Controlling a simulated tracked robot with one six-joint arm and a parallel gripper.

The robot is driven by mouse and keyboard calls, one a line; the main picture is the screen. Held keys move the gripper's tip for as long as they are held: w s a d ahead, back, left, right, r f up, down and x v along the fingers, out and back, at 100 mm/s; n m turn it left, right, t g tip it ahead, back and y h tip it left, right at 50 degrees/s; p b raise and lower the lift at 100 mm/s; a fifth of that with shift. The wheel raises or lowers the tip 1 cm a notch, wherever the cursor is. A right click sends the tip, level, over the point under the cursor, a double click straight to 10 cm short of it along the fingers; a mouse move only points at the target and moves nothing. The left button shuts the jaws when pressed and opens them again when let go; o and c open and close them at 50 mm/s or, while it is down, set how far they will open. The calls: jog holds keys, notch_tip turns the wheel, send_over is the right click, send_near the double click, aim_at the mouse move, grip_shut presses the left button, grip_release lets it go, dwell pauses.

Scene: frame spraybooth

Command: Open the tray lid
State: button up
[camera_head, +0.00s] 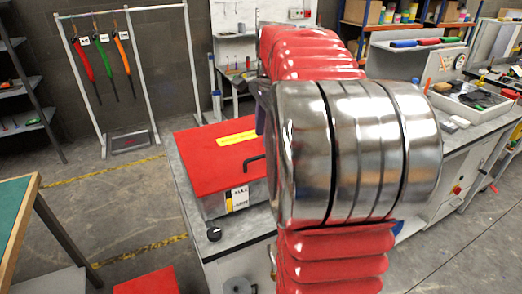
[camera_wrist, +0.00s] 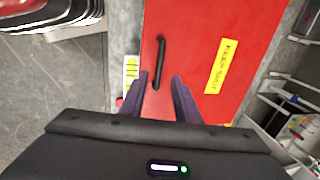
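The tray lid (camera_head: 215,150) is a red flat panel with a yellow label, lying closed on a grey metal box (camera_head: 222,204) on a bench. In the wrist view, the red lid (camera_wrist: 205,30) fills the middle. Its black bar handle (camera_wrist: 161,55) stands near the lid's left edge there; part of the handle (camera_head: 254,160) shows in the head view beside my arm. My gripper (camera_wrist: 160,78) is open, its two dark fingers apart over the lid. The handle's near end appears between the fingertips; I cannot tell the height gap. In the head view my arm hides most of the gripper.
A black knob (camera_head: 214,234) sits on the bench's front corner. A rack with hanging coloured tools (camera_head: 102,65) stands at the back left. A green-topped table (camera_head: 15,215) is at the left edge. A cluttered workbench (camera_head: 470,130) is at the right.

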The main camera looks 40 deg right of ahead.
aim_at(261, 156)
jog(key=f, duration=0.3)
jog(key=w+f, duration=0.1)
jog(key=f, duration=0.3)
jog(key=shift+w+d, duration=0.15)
jog(key=shift+c, duration=0.5)
grip_shut()
